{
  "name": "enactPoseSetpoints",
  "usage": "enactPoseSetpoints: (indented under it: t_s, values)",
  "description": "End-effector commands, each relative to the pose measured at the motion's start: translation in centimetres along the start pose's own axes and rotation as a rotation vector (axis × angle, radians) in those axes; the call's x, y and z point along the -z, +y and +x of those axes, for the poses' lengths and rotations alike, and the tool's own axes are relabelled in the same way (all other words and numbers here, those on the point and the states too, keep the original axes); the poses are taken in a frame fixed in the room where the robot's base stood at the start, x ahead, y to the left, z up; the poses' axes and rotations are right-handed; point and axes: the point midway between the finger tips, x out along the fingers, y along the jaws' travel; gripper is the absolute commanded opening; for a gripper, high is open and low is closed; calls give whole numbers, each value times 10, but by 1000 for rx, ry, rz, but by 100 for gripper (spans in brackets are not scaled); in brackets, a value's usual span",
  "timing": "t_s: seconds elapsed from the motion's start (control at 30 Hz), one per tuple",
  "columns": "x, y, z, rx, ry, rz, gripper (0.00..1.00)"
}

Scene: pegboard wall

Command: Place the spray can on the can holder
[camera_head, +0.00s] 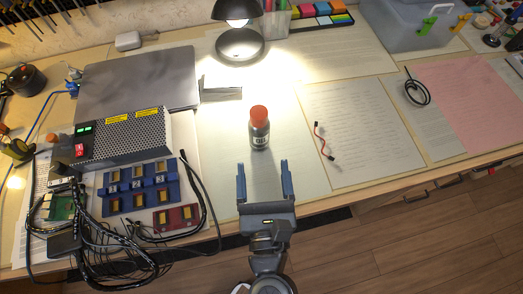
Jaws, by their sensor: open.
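The spray can (259,133), a small grey can with an orange-red cap, stands upright on the desk in the head view, in the lamp light. My gripper (264,174) is open and empty. Its two blue-grey fingers point away from me towards the can, which is a little beyond the fingertips and roughly between their lines. I see no contact between them. I cannot make out a can holder for certain in this view.
A lit lamp (240,43) stands behind the can. At left are a power supply (125,137), a blue module (140,184) and tangled cables (105,245). At right, a red-black wire (322,141) lies on paper. A clear bin (400,24) stands at back right.

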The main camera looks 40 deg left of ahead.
Motion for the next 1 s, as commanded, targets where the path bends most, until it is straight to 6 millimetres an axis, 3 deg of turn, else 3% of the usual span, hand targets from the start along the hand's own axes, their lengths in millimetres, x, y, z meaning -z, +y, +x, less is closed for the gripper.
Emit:
enactPoseSetpoints:
  t_s: [0.17,0.43,0.57,0.67,0.8,1.0]
  values:
    - [1,0,-14,0,0,1,77]
    - [0,0,-16,0,0,0,77]
    - [1,-13,-27,24,6,-80,77]
    - [2,-43,-53,77,25,-287,77]
    - [-3,-96,-114,175,112,-768,77]
    - [-25,-141,-209,226,353,-1501,77]
